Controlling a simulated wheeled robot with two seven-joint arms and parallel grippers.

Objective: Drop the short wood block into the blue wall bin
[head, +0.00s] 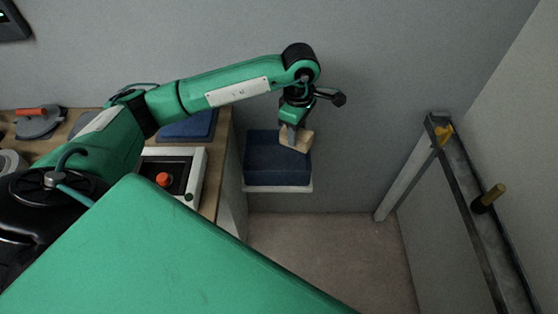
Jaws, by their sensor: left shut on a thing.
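The short wood block (298,142) is pale tan and held in my left gripper (290,134), which is shut on it and points down. The blue wall bin (276,178) is a dark blue open box against the grey wall, on a pale ledge. In the head view the block overlaps the bin's back right rim and seems to be above it. The exact height between them cannot be told. The gripper hides part of the block and of the bin's back edge. My right gripper does not show.
Left of the bin is a wooden counter (226,140) with a white-framed panel (202,170) bearing a red button, a blue item (188,127) and an orange-handled tool (40,120). A metal-framed partition (470,205) stands at right. The floor (325,255) between is clear.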

